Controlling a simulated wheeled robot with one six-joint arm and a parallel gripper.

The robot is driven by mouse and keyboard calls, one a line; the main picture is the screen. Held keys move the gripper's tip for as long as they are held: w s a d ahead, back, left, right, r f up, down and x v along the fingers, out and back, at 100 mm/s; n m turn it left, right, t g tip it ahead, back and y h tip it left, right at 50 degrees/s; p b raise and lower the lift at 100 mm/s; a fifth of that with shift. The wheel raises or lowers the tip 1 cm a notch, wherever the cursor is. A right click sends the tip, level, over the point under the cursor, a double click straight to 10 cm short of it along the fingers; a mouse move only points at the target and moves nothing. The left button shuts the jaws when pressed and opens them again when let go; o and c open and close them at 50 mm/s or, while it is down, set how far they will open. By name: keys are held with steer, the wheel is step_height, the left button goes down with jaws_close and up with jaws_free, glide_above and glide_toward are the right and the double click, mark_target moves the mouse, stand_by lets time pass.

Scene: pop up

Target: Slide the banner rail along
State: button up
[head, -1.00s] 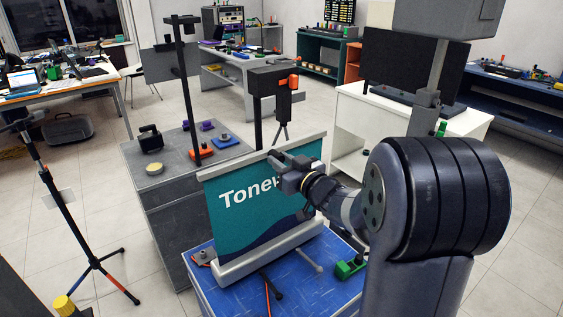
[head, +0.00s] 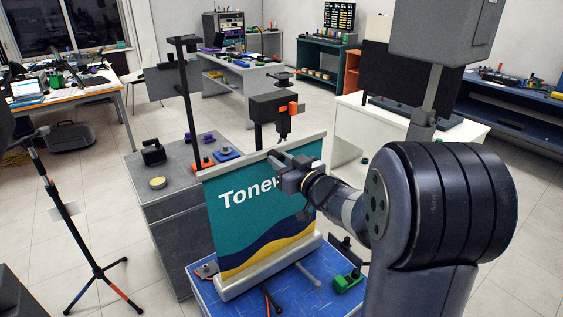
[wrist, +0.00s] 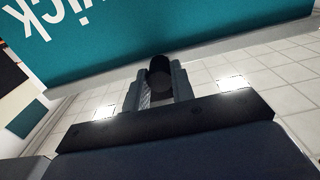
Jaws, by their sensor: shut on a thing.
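The teal banner (head: 240,222) stands upright with white lettering and a yellow and dark blue wave near its bottom. Its pale top rail (head: 308,139) runs along the upper edge, and its bottom comes out of a pale base (head: 270,268) on a blue table. My gripper (head: 280,160) is at the middle of the top rail. In the wrist view, my gripper (wrist: 157,88) is shut around a dark round piece (wrist: 159,72) at the pale rail (wrist: 215,48). How this piece joins the rail is hidden.
The blue table (head: 315,297) also holds a green block (head: 347,283). A black post with a box head (head: 272,106) stands behind the banner. A grey cabinet (head: 165,215) with small items is at the left, beside a tripod (head: 92,262).

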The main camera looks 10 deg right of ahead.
steer(key=shift+r+p, duration=1.7)
steer(key=shift+r, duration=0.6)
steer(key=o, duration=1)
steer(key=shift+f, duration=0.2)
steer(key=b+v, duration=0.1)
steer(key=v, duration=1)
steer(key=shift+w, duration=0.15)
steer(key=shift+f+b+x, duration=0.2)
steer(key=shift+f+x, duration=0.15)
steer(key=shift+x, duration=1.45)
steer(key=shift+f+b+x, duration=0.2)
steer(key=shift+f+x, duration=0.2)
steer(key=shift+x, duration=1.4)
steer(key=shift+f+b+x, duration=0.2)
steer(key=shift+f+x, duration=0.15)
steer(key=shift+x, duration=1.4)
